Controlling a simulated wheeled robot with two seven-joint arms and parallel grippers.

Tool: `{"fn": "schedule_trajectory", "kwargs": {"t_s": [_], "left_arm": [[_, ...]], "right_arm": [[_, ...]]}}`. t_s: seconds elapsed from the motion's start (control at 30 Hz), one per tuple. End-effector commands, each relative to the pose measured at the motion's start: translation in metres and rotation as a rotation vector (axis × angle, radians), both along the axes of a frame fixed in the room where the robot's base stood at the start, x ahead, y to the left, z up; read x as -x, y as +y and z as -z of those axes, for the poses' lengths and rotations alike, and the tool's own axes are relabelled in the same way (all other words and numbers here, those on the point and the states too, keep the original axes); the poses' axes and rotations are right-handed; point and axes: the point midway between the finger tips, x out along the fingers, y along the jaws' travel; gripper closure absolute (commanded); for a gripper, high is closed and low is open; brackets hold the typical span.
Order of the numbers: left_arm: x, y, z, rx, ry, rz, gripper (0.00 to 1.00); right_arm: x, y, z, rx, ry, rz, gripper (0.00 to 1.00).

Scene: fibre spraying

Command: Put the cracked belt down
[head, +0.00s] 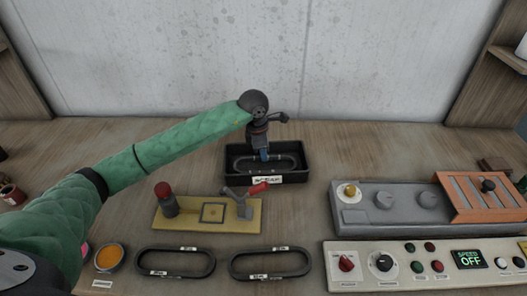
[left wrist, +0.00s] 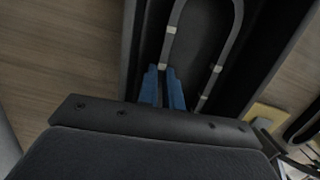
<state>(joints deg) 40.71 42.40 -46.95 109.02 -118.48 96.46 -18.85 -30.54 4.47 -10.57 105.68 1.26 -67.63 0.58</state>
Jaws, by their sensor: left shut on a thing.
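The cracked belt (left wrist: 237,22) is a dark grey loop with pale bands; in the left wrist view it lies within the black walls of the tray. In the head view the labelled black tray (head: 306,166) stands at the back middle of the bench, and the belt shows inside it. My left gripper (head: 265,156) reaches down into the tray from above. Its blue fingers (left wrist: 164,86) are shut on one strand of the belt. Whether the belt touches the tray floor is hard to tell. My right gripper is in neither view.
Two dark belts (head: 175,275) (head: 232,265) lie at the front. A yellow plate (head: 185,226) with a red-handled clamp (head: 258,188) stands before the tray. A grey machine (head: 410,222) and control panel (head: 455,247) fill the right. An orange-filled dish (head: 109,257) sits front left.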

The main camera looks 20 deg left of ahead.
Motion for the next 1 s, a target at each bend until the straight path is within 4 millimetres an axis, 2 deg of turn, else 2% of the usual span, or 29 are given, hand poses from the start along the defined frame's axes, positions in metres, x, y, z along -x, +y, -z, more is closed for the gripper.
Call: {"fn": "schedule_trajectory", "kwargs": {"t_s": [0.37,0.7,0.73,0.77,1.0], "left_arm": [[0.0,0.0,0.003,0.0,-0.001,0.0,1.0],[0.0,0.0,0.005,0.0,-0.001,0.0,1.0],[0.0,0.0,0.005,0.0,-0.001,0.0,0.89],[0.0,0.0,0.005,0.0,0.0,0.0,0.83],[0.0,0.0,0.005,0.0,0.0,0.0,0.83]], "right_arm": [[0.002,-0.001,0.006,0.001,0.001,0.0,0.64],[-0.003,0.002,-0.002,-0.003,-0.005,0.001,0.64],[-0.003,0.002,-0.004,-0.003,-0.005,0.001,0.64],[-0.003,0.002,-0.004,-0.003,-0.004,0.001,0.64],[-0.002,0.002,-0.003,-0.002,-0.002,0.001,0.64]]}}
